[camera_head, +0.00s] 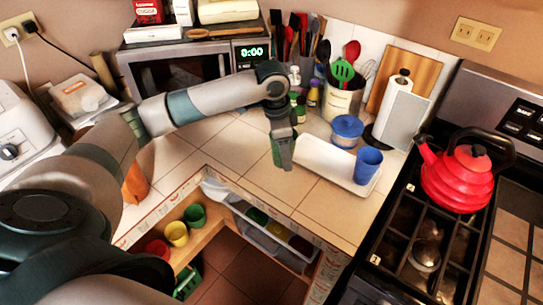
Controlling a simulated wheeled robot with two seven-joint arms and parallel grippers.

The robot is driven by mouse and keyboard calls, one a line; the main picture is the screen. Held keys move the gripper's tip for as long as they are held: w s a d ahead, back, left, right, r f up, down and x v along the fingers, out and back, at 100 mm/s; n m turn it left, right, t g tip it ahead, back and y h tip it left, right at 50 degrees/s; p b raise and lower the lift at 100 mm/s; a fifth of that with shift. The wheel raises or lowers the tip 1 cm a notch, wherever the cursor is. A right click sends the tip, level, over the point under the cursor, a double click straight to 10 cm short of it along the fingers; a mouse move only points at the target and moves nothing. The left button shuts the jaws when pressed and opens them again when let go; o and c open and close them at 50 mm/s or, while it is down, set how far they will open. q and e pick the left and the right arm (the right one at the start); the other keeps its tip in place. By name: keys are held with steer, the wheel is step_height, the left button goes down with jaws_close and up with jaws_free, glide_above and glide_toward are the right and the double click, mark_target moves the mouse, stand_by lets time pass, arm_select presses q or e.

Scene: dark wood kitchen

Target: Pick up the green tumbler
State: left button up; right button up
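A green tumbler (275,153) shows as a sliver on the counter at the left end of a white tray (327,172). My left gripper (284,163) points down right in front of it and hides most of it. The gripper is seen edge-on, so I cannot tell whether its fingers are open, or whether they are around or touching the tumbler. A matching blue tumbler (368,167) stands upright on the right end of the tray. My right gripper is not in view.
A red kettle (460,170) sits on the stove at right. Coloured cups (176,233) are on a lower shelf. The front counter is clear.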

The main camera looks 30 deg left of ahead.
arm_select(q)
steer(key=d+r+b, duration=0.1)
steer(key=d+r, duration=0.2)
steer(key=d, duration=0.2)
steer(key=shift+s+d+r, duration=0.2)
steer(key=shift+s, duration=0.1)
steer(key=shift+d, duration=0.1)
